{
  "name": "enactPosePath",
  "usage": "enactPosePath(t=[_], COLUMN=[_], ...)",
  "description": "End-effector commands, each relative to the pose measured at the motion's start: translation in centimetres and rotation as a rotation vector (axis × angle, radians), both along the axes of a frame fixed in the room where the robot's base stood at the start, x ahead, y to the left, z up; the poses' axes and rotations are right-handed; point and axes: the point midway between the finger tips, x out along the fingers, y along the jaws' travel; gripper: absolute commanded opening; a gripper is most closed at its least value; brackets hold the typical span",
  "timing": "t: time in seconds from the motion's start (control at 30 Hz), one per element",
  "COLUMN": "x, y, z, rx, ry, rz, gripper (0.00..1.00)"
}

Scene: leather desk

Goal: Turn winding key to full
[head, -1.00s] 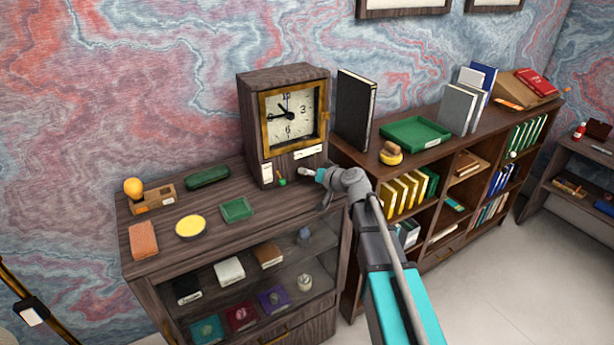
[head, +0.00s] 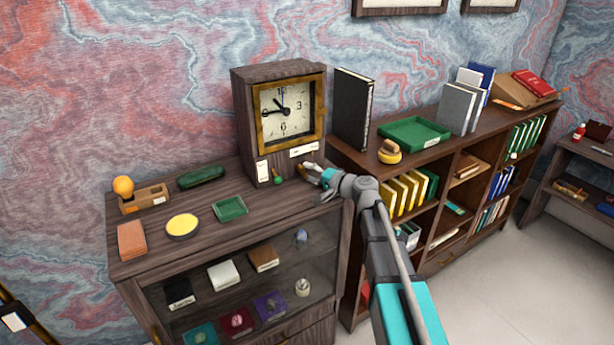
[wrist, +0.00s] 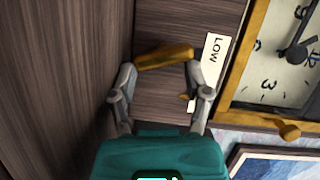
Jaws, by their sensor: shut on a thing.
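The dark wooden clock (head: 241,120) stands on the cabinet top, its pale dial (head: 286,108) framed in brass. The dial also shows sideways at the right of the wrist view (wrist: 275,65). The brass winding key (wrist: 165,57) is a short bar on the clock's wooden front. My gripper (wrist: 160,67) is shut on it, one fingertip near each end of the bar. A white label reading LOW (wrist: 214,58) sits beside the key. In the head view my gripper (head: 312,172) is at the clock's lower right front, and the key is too small there to make out.
A small green knob (head: 278,180) stands at the clock's base. A lower bookshelf (head: 345,155) adjoins on the right.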

Motion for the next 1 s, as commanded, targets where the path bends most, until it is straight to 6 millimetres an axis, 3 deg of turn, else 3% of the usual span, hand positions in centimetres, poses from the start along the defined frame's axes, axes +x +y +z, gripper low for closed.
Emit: enactPosePath(t=[0.2,1.0], x=[-0.52,-0.34], y=[0.85,1.00], z=[0.13,0.32], rx=[0.007,0.011], ry=[0.001,0.001], rz=[0.023,0.024], gripper=[0.12,0.17])
